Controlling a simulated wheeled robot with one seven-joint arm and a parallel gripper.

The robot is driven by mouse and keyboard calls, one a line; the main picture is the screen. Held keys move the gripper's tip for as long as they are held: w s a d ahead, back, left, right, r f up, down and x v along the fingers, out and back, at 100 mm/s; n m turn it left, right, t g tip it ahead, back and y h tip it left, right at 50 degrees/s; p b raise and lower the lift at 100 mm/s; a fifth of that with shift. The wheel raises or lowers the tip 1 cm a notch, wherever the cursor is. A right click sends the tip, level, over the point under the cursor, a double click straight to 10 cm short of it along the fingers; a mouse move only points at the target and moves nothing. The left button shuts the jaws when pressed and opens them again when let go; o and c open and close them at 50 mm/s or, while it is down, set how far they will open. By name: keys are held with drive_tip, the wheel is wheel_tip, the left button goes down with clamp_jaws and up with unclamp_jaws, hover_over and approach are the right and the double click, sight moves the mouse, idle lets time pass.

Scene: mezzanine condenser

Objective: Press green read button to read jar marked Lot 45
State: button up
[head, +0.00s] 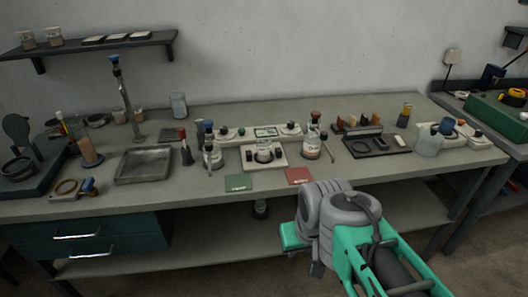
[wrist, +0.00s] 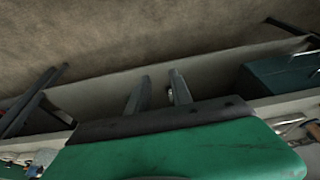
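A white device (head: 250,161) stands mid-bench in the head view, with a small clear jar (head: 264,151) on it. A panel with a greenish display (head: 266,132) and round knobs is behind it. Another jar with a pale label (head: 312,147) is just right, and a dark-topped bottle (head: 212,157) is left. The lettering is too small to read, so I cannot tell which jar is Lot 45, and I cannot make out a green read button. My gripper (wrist: 160,82) has its two fingers apart with nothing between them. In the head view my arm is before the bench's front edge, fingers hidden.
A green card (head: 238,183) and a red card (head: 299,176) lie near the bench's front edge. A metal tray (head: 144,166) is to the left, a dark tray (head: 365,149) to the right. A pitcher (head: 429,142) stands farther right. Teal drawers (head: 90,239) hang below left.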

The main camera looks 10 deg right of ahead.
clamp_jaws()
idle(1.4)
